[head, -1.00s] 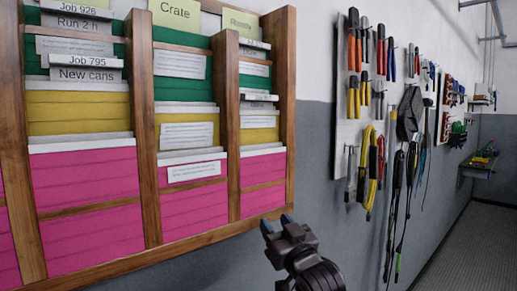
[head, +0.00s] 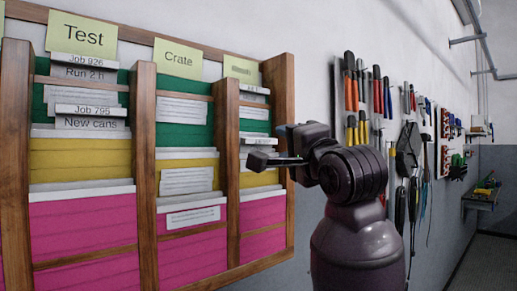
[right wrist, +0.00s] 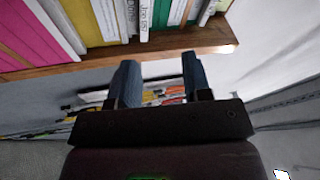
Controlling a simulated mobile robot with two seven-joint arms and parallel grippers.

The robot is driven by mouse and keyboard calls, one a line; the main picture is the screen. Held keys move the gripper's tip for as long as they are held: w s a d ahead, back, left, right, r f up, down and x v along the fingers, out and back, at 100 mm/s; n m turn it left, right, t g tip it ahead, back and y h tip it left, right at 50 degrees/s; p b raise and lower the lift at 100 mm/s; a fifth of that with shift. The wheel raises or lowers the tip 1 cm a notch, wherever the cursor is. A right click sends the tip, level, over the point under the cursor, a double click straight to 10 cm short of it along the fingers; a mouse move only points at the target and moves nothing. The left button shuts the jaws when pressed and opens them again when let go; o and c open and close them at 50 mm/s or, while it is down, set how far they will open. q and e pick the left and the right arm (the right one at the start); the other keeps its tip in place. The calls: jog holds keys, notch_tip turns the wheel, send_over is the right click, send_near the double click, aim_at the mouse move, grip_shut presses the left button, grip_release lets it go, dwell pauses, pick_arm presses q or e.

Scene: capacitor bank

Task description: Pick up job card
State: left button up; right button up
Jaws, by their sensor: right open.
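Job cards stand in a wooden wall rack (head: 146,180). In its left column, under a Test label (head: 82,36), are a card reading Job 926, Run 2 h (head: 85,73) and a card reading Job 795, New cans (head: 92,123). Paler cards with unreadable print stand in the middle column, such as one on the yellow pocket (head: 186,181). More stand in the right column. My right gripper (head: 266,150) is open and empty, in front of the right column and partly covering it. In the right wrist view its fingers (right wrist: 159,62) are apart below the rack's wooden edge (right wrist: 120,62). My left gripper is out of view.
A Crate label (head: 178,60) tops the middle column; the right column's label (head: 240,69) is unreadable. Right of the rack, a tool board (head: 341,90) holds pliers and cables. A small shelf (head: 480,201) is further along the wall.

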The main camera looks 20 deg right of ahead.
jog(key=f+m+g, duration=0.1)
jog(key=m, duration=0.1)
jog(key=m+p, duration=0.1)
send_near(264, 142)
jog(key=shift+w, duration=1.5)
jog(key=w, duration=0.1)
jog(key=w+r+p, duration=0.1)
jog(key=w, duration=0.1)
jog(key=w+a+p, duration=0.1)
jog(key=w, duration=0.1)
jog(key=shift+r, duration=0.2)
jog(key=shift+w, duration=0.2)
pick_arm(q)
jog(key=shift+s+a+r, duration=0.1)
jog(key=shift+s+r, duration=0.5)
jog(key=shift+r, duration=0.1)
pick_arm(e)
grip_shut()
